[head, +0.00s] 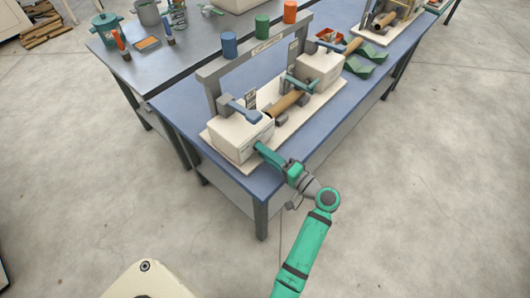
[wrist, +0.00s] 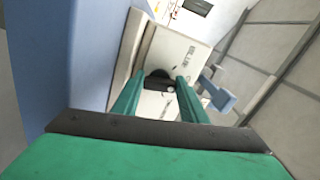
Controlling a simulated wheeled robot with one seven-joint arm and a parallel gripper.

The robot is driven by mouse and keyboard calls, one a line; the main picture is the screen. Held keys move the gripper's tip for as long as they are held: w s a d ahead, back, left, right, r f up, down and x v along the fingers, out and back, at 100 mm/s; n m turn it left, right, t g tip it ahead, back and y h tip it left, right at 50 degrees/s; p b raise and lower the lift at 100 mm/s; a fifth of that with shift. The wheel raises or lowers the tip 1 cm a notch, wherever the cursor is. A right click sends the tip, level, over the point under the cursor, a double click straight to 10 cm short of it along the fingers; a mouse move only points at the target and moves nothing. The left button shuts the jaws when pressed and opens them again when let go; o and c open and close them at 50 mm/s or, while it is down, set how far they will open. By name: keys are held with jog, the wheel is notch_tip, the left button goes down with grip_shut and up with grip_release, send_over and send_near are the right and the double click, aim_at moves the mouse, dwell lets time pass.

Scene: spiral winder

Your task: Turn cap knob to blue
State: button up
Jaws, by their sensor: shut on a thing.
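The spiral winder stands on a blue-topped table, with a cream block (head: 238,138) at its near end. In the wrist view, a black knob (wrist: 158,80) sits on the face of this block (wrist: 170,50). My gripper (head: 260,149) reaches that face from the front right. In the wrist view, the two green fingers of my gripper (wrist: 159,90) are shut on the black knob, one on each side. The knob is hidden in the head view. A blue cylinder (head: 229,44), a green cylinder (head: 262,27) and an orange cylinder (head: 290,11) stand along the grey frame (head: 250,60) behind.
A blue-grey lever (head: 240,111) sits on top of the near block. A wooden roller (head: 288,104) lies between it and the far cream block (head: 319,68). Green wedge pieces (head: 366,64) lie farther along the table (head: 180,118).

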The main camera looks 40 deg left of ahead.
jog(key=n, duration=0.4)
jog(key=shift+f+n, duration=0.2)
jog(key=shift+n, duration=0.1)
jog(key=n, duration=0.4)
jog(key=shift+w+f+n, duration=0.1)
jog(key=shift+n, duration=0.3)
jog(key=o, duration=1)
jog(key=shift+o, duration=0.2)
jog(key=shift+d, duration=0.1)
jog(key=d, duration=1)
jog(key=shift+s+d, duration=0.35)
jog(key=shift+s, duration=0.05)
